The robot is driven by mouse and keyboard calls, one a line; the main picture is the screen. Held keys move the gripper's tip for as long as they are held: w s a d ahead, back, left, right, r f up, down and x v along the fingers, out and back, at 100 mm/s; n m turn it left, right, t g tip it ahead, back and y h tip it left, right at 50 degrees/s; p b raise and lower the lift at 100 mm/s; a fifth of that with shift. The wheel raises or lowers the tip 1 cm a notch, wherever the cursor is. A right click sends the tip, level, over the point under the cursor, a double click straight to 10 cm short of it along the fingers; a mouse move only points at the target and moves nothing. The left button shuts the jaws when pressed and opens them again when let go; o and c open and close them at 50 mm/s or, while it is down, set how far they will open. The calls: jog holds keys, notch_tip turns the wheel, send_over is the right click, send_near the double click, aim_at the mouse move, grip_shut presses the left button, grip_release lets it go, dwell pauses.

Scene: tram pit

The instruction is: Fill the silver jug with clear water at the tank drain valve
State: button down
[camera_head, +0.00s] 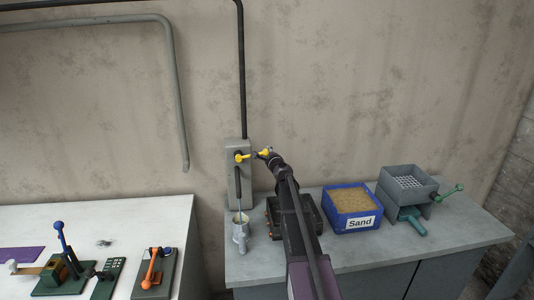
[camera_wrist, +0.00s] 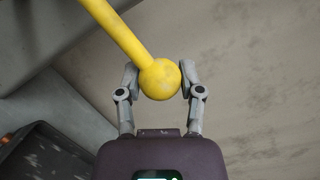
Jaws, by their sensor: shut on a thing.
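The silver jug (camera_head: 240,240) stands upright on the grey counter, below the dark spout (camera_head: 237,183) of the tank drain valve. A thin pale stream appears to run from the spout into the jug. The jug's mouth looks brownish inside, but the level and clarity are too small to tell. The yellow valve lever (camera_head: 242,157) is on the grey wall box and points right. My gripper (camera_wrist: 159,84) is shut on the lever's round yellow knob (camera_wrist: 159,78), one finger on each side. In the head view my gripper (camera_head: 265,153) is right of the box.
A blue sand box (camera_head: 353,222) and a grey sieve box with a green crank (camera_head: 408,184) stand on the counter (camera_head: 444,236) to the right. A dark tray (camera_head: 309,210) lies partly behind my arm. A white table (camera_head: 120,225) with lever devices is at left.

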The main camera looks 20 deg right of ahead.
jog(key=shift+r, duration=0.3)
jog(key=shift+c, duration=1.1)
grip_release()
jog(key=shift+f, duration=0.1)
jog(key=shift+f, duration=0.15)
notch_tip(320, 180, down, 2)
jog(key=m+b, duration=0.1)
jog(key=b, duration=0.2)
jog(key=shift+f+m, duration=0.2)
jog(key=shift+m, duration=0.1)
jog(key=s+a, duration=0.1)
jog(key=s, duration=1.2)
jog(key=shift+s+r, duration=0.2)
jog(key=shift+s, duration=0.2)
